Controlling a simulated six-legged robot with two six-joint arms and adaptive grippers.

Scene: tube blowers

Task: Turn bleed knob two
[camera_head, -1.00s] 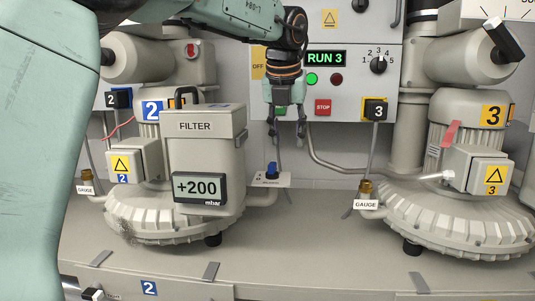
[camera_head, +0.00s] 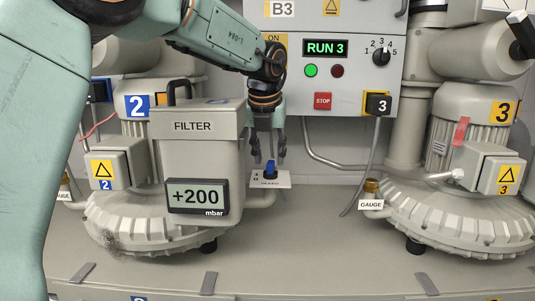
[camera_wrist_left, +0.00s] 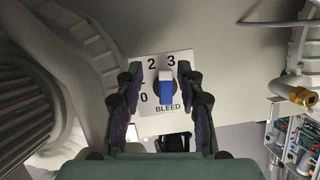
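The bleed knob of unit two is a small blue knob (camera_head: 270,167) on a white plate (camera_head: 284,179) just right of the filter box. In the left wrist view the blue knob (camera_wrist_left: 167,87) sits on a white plate marked BLEED with a scale of numbers (camera_wrist_left: 148,124). My left gripper (camera_head: 267,158) points down above the knob. In the wrist view its two fingers (camera_wrist_left: 166,105) are apart, one on each side of the plate, with the knob between them and not touched. My right gripper is not in view.
The filter box (camera_head: 197,150) with a +200 mbar display (camera_head: 197,196) stands close left of the knob. Blower 3 (camera_head: 460,215) is at right, with a brass gauge fitting (camera_head: 371,187). The control panel (camera_head: 330,85) reads RUN 3.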

